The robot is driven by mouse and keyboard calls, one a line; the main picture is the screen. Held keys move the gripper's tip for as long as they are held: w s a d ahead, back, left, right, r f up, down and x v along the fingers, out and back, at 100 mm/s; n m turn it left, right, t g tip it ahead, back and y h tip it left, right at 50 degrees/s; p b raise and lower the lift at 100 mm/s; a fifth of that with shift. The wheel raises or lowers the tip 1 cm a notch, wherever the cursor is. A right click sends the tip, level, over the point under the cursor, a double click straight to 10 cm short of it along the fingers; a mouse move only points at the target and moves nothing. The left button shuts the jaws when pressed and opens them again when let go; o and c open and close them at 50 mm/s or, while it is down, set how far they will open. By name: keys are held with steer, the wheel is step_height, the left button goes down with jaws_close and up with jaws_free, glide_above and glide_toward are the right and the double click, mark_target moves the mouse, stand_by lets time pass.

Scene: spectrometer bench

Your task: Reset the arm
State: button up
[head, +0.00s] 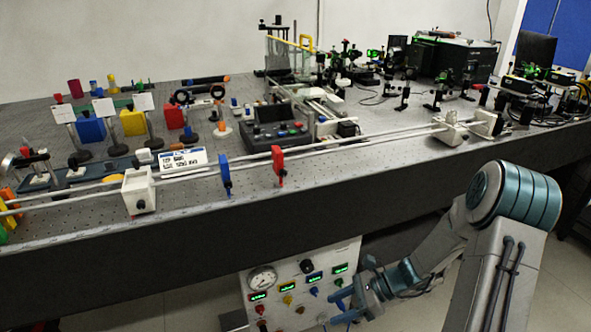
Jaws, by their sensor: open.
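My arm rises from the lower right of the head view and bends down to the left, in front of the bench's dark front side. My gripper (341,306) is at the lower middle, below the bench top. Its blue fingers are apart and point left, toward a white control panel (285,276). I see nothing held between the fingers. The fingers overlap the panel's right part in the picture; I cannot tell whether they touch it.
The panel carries a round gauge (262,279), green displays and coloured knobs. Optics crowd the bench's back. Floor shows below the bench.

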steer(key=s+d+r+n+t+h+p, duration=0.1)
steer(key=s+r+n+h+p, duration=0.2)
steer(key=r, duration=1)
steer(key=s+d+r+n+t+h+p, duration=0.1)
steer(key=s+r+n+h+p, duration=0.3)
steer(key=r, duration=0.9)
steer(key=s+d+r+n+t+h+p, duration=0.1)
steer(key=s+d+r+n+h+p, duration=0.1)
steer(key=s+r+n+h+p, duration=0.2)
steer(key=s+r+n+p, duration=0.1)
steer(key=r+n+p, duration=0.2)
steer(key=r+n, duration=0.1)
steer(key=s+r+n+p, duration=0.2)
steer(key=r+n+p, duration=0.1)
steer(key=r, duration=0.2)
steer(key=shift+s+r+n+t, duration=0.25)
steer(key=shift+r+n+t, duration=0.05)
steer(key=shift+r+n, duration=0.1)
